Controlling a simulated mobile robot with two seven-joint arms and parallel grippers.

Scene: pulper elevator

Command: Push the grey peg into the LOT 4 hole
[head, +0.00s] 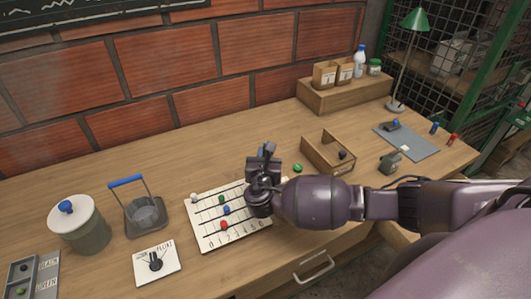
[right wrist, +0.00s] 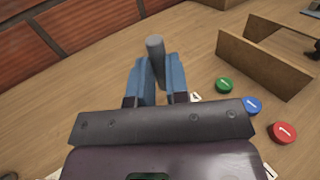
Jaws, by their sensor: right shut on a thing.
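My right gripper (head: 262,158) is above the back right part of a white board (head: 239,235) with ruled lines and numbers along its front edge. In the right wrist view its blue fingers (right wrist: 155,72) are shut on a grey peg (right wrist: 155,46), whose rounded end stands out beyond them. The head view does not show the peg clearly. White, green (head: 221,200), blue (head: 226,210) and red (head: 224,225) pegs stand on the board. I cannot make out the LOT 4 hole; my gripper and arm cover the board's right side. My left gripper is in neither view.
A green disc (head: 297,167) lies right of my gripper, before an open wooden box (head: 327,152). Blue (right wrist: 252,105) and red (right wrist: 283,131) discs show in the wrist view. A dial plate (head: 157,263), wire-handled holder (head: 146,216) and lidded jar (head: 78,225) stand left.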

